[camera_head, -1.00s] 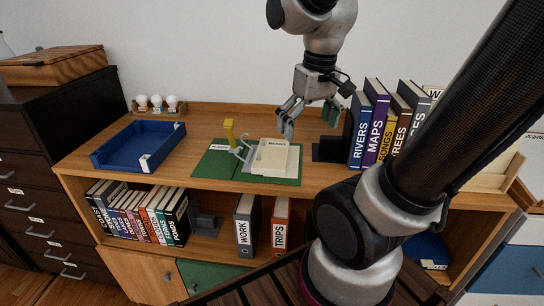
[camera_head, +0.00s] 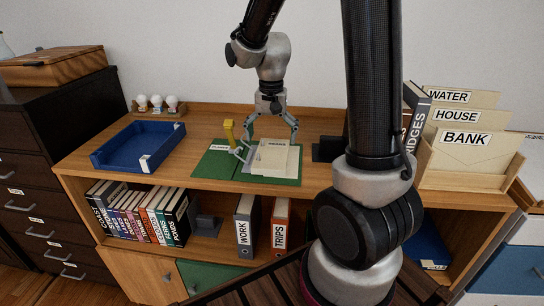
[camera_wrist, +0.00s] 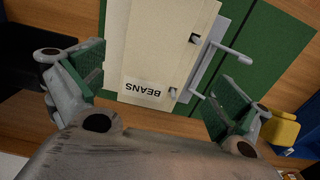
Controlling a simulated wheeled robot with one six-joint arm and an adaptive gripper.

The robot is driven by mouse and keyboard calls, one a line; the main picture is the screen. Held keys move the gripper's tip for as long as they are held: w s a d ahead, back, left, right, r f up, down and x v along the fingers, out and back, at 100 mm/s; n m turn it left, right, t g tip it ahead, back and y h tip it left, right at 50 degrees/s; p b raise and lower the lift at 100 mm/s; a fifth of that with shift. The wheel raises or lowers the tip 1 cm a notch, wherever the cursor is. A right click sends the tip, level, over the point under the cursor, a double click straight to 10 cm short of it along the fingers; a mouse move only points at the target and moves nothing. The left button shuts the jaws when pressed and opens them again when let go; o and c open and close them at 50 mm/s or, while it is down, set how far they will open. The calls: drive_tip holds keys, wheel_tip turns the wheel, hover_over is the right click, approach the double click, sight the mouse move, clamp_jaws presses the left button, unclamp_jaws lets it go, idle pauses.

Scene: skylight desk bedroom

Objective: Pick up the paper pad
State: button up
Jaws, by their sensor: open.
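The paper pad (camera_head: 274,159) is a cream stack that lies flat on an open green binder (camera_head: 213,163) on the wooden shelf top. In the wrist view the pad (camera_wrist: 152,48) shows a label reading BEANS and two punched holes along one edge. Metal binder prongs (camera_wrist: 228,50) stand beside that edge. My gripper (camera_head: 271,138) is above the pad and points down. In the wrist view my gripper (camera_wrist: 158,88) is open and empty, one finger on each side of the pad. The gap between fingertips and pad is hard to judge.
A yellow upright piece (camera_head: 229,131) stands by the binder's prongs. A blue tray (camera_head: 138,147) is to the left, with a bulb rack (camera_head: 158,104) behind. An envelope holder (camera_head: 466,180) stands on the right. Bare shelf top lies around the binder.

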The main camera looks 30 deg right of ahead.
sight(272, 153)
wheel_tip(272, 153, down, 4)
drive_tip(key=shift+s+f, duration=0.15)
drive_tip(key=shift+f, duration=0.1)
drive_tip(key=c, duration=1.1)
